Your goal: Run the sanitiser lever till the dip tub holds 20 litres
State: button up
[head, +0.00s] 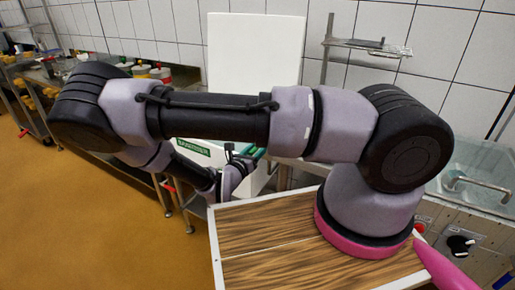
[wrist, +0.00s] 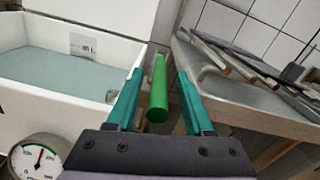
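The dip tub (wrist: 50,28) is a white box in the left of the wrist view, with pale blue-green liquid in it. A small plate (wrist: 83,45) with unreadable marks is on its inner wall. A green bar (wrist: 158,95), which looks like the sanitiser lever handle, lies between my gripper's teal fingers. My gripper (wrist: 160,76) is open, with a visible gap on each side of the bar. In the head view my arm hides most of the tub and the lever; my gripper (head: 248,153) shows partly behind the arm.
A round dial (wrist: 38,158) with a red needle is at the lower left of the wrist view. A metal sink bench (wrist: 235,97) with several rods on it stands close on the right. A green sign (head: 192,147) shows behind my arm. Open ochre floor (head: 80,225) is at left.

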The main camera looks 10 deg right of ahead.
jog(key=v, duration=1)
jog(key=shift+s+a, duration=0.3)
dwell(1.0)
jog(key=s+d+r+m+g+y, duration=0.2)
jog(key=s+d+r+m+y, duration=0.1)
jog(key=r+m, duration=0.8)
jog(key=s+d+r+m+g+y, duration=0.2)
jog(key=d+r+m+y, duration=0.3)
jog(key=r+m, duration=0.6)
jog(key=s+d+r+m+g+y, duration=0.2)
jog(key=s+d+r+m+y, duration=0.2)
jog(key=r+m, duration=0.8)
notch_tip(320, 180, up, 8)
jog(key=shift+d+r+y, duration=0.15)
jog(key=shift+d+y, duration=0.45)
jog(key=shift+y, duration=0.4)
jog(key=shift+s, duration=0.15)
